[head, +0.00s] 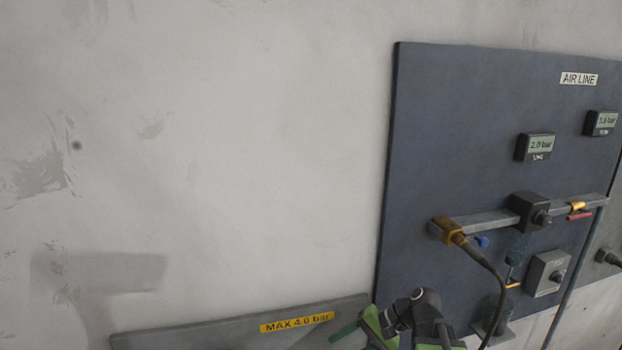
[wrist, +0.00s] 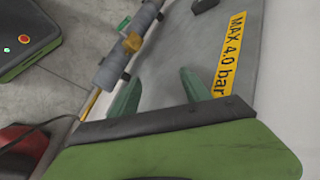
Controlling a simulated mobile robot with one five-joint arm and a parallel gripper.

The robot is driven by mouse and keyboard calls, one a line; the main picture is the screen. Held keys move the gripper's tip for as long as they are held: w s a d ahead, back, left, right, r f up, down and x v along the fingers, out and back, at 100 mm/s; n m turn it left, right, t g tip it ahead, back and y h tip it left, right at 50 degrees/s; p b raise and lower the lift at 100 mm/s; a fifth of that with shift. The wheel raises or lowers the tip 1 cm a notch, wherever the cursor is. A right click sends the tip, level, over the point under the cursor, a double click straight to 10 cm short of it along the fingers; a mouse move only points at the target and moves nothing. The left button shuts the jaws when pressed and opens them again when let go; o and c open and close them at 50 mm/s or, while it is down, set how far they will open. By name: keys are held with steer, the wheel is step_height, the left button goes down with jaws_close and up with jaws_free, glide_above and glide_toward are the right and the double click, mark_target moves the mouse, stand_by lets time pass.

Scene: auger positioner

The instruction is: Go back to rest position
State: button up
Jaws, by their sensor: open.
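My gripper (wrist: 160,84) shows in the wrist view with its two green fingers apart and nothing between them. The fingers point over a grey panel (wrist: 174,42) that carries a yellow "MAX 4.0 bar" label (wrist: 229,52). In the head view, my gripper (head: 350,331) is at the bottom edge, just below the right end of the same yellow label (head: 297,322). Only part of it shows there. I cannot tell whether it touches the panel.
A dark blue board (head: 450,110) marked "AIR LINE" is on the wall at the right, with a pipe, gauges and a black hose. The wall at left is bare.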

steer(key=s+a+f+n+g+h+b, duration=0.1)
steer(key=s+a+f+n+h, duration=0.25)
steer(key=f, duration=0.35)
steer(key=d+f+n+h, duration=0.1)
steer(key=d+h, duration=0.4)
steer(key=d, duration=0.5)
steer(key=shift+d+f+h, duration=0.2)
steer(key=shift+f+h, duration=0.15)
steer(key=shift+f, duration=0.25)
steer(key=shift+w+a, duration=0.1)
stand_by(1.4)
